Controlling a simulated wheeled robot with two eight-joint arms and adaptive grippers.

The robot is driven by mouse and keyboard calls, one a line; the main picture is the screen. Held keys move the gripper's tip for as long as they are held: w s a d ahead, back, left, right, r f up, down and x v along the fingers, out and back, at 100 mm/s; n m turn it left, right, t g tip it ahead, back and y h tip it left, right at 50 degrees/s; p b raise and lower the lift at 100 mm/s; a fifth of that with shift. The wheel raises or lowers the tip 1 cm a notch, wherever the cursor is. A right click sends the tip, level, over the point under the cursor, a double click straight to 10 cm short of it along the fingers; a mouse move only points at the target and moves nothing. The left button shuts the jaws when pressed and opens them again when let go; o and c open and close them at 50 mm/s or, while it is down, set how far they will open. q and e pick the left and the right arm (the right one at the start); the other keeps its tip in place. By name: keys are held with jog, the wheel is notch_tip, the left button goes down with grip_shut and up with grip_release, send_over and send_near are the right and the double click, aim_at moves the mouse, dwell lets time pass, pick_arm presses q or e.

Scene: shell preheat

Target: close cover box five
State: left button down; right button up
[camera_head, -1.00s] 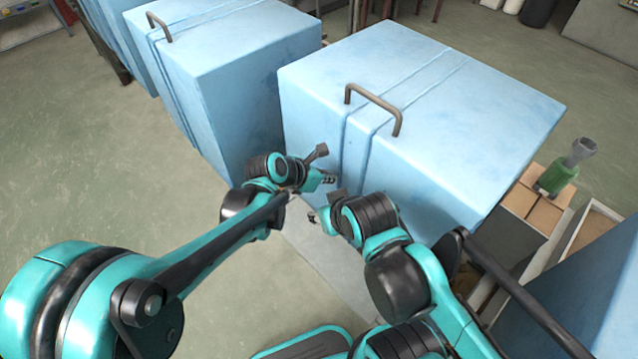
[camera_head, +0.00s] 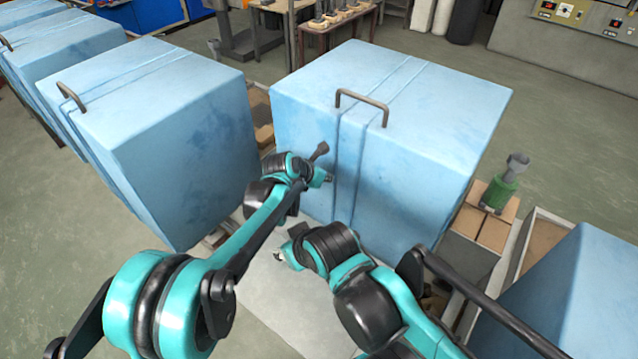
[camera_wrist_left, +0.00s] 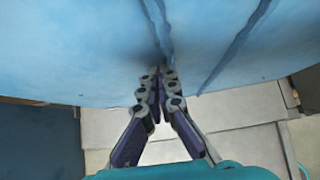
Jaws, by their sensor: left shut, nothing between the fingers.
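A large light-blue box cover (camera_head: 390,140) with two vertical grooves stands in the middle of the head view. A bent metal handle (camera_head: 362,105) is on its top near the front edge. No number shows on it. My left gripper (camera_head: 328,179) is at its front face, left of the grooves. In the left wrist view its fingers (camera_wrist_left: 160,78) are together and empty, close to the blue face (camera_wrist_left: 90,45); contact is unclear. My right gripper (camera_head: 280,256) is lower, apart from the cover; its fingers are too small to read.
Similar blue covers stand at the left (camera_head: 165,125) and lower right (camera_head: 575,300). A green bottle-like tool (camera_head: 500,192) stands on cardboard boxes (camera_head: 488,222) at the right. A table with several items (camera_head: 335,22) is behind. Grey floor (camera_head: 120,235) is open at the left.

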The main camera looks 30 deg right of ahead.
pick_arm(q)
jog(key=shift+w+d+r, duration=0.1)
jog(key=shift+d+r, duration=0.05)
dwell(0.3)
jog(key=v, duration=1.2)
jog(key=a+r+m+t+y, duration=0.25)
jog(key=a+m, duration=0.35)
jog(key=a, duration=1.2)
jog(key=s+a+f+m+y, duration=0.1)
jog(key=s+a+m, duration=0.4)
jog(key=a, duration=0.5)
jog(key=s+a+f+m+t+y, duration=0.1)
jog(key=s+a+m, duration=0.4)
jog(key=a, duration=0.6)
jog(key=s+a+f+m+y, duration=0.3)
jog(key=s+a+m+y, duration=0.1)
jog(key=a, duration=0.6)
jog(key=shift+s+a+m+t, duration=0.35)
jog(key=shift+s+m, duration=0.4)
jog(key=shift+m, duration=0.25)
